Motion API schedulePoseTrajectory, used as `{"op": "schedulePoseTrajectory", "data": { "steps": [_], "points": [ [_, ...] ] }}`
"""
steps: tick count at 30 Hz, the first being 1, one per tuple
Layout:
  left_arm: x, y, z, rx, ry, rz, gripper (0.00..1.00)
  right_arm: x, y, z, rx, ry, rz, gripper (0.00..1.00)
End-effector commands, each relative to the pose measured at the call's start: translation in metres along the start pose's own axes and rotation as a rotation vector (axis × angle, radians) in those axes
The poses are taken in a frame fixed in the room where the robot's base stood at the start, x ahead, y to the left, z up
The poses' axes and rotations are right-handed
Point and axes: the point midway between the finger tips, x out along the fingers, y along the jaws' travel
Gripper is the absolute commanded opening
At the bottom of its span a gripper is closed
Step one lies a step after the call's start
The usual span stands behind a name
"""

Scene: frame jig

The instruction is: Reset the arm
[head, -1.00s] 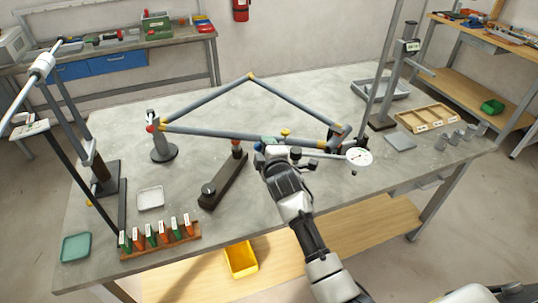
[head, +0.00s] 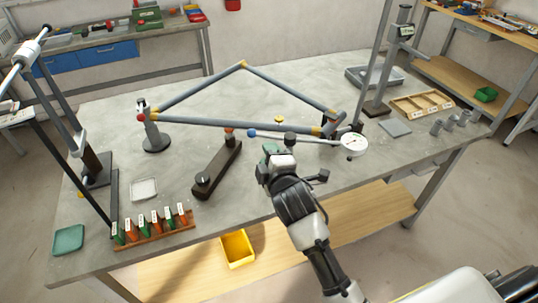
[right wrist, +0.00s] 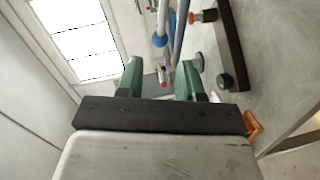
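A thin metal arm with a blue ball end (head: 252,132) reaches across the front of the bicycle-like frame, from a white dial gauge (head: 354,144) on the right. The blue ball (right wrist: 159,40) also shows in the right wrist view, beyond the fingertips. The grey triangular frame (head: 222,123) rests on its stands. A dark bar (head: 218,167) with an orange-red top and a black knob lies on the table, left of the gripper. My right gripper (head: 272,152) is a little in front of the blue ball, apart from it. Its green fingers (right wrist: 159,78) are apart and empty. My left gripper is out of view.
A rack of green and orange tags (head: 155,232) and a small white tray (head: 144,189) are at front left. A yellow bin (head: 237,248) is below the table edge. A tall post (head: 390,65) and a wooden tray (head: 420,104) stand at right.

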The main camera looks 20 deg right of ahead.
Motion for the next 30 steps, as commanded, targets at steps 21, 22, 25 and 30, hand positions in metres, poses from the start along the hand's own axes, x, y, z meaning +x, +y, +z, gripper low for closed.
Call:
{"op": "schedulePoseTrajectory", "data": {
  "steps": [21,22,25,30],
  "points": [
    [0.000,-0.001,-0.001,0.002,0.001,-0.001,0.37,-0.158,-0.122,0.062,0.733,-0.419,-0.591,0.37],
    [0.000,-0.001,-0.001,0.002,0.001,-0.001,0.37,-0.168,-0.126,0.063,0.762,-0.449,-0.616,0.37],
    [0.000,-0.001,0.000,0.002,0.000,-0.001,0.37,-0.197,-0.136,0.068,0.849,-0.542,-0.688,0.37],
    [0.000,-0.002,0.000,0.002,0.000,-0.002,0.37,-0.244,-0.147,0.072,0.967,-0.698,-0.789,0.37]
  ]
}}
